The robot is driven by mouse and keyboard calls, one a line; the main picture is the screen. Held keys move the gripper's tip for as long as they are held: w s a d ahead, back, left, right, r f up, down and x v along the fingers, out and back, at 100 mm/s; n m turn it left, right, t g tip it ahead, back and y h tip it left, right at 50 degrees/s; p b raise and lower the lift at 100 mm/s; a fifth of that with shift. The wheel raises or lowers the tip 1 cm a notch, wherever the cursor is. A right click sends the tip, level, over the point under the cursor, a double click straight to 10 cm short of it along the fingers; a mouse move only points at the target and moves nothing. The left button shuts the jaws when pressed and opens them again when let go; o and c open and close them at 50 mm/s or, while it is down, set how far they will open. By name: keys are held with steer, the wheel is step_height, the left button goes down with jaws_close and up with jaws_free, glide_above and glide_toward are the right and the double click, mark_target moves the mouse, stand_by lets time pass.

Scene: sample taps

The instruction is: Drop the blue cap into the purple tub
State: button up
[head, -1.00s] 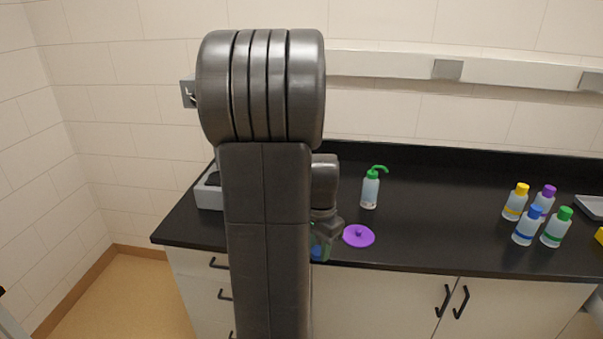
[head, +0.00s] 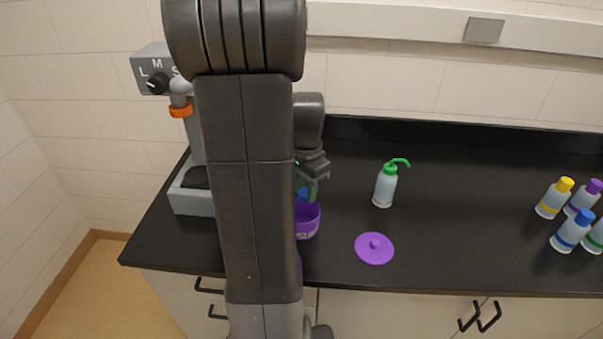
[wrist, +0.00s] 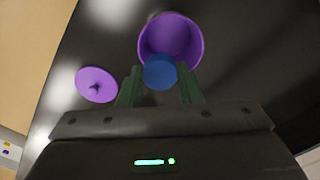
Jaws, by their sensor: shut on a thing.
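My gripper (wrist: 160,88) is shut on the blue cap (wrist: 160,72), which sits between its green fingertips in the wrist view. The purple tub (wrist: 172,32) stands open, and the cap overlaps its near rim in that view. In the head view the tub (head: 308,222) is partly hidden by my arm, and the cap (head: 303,193) shows just above it. I cannot tell the exact height of the cap over the rim.
A purple lid (head: 374,248) lies on the black bench right of the tub. A green-topped wash bottle (head: 385,185) stands behind it. Several capped bottles (head: 572,230) stand at the far right. A grey machine with a dial (head: 157,72) stands at the left.

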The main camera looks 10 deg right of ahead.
mark_target(306, 193)
step_height(306, 193, down, 6)
steer(key=b, duration=0.4)
steer(key=shift+s+b, duration=0.1)
steer(key=shift+b, duration=0.25)
steer(key=o, duration=1)
steer(key=shift+r, duration=0.2)
step_height(306, 193, up, 14)
steer(key=shift+f, duration=0.2)
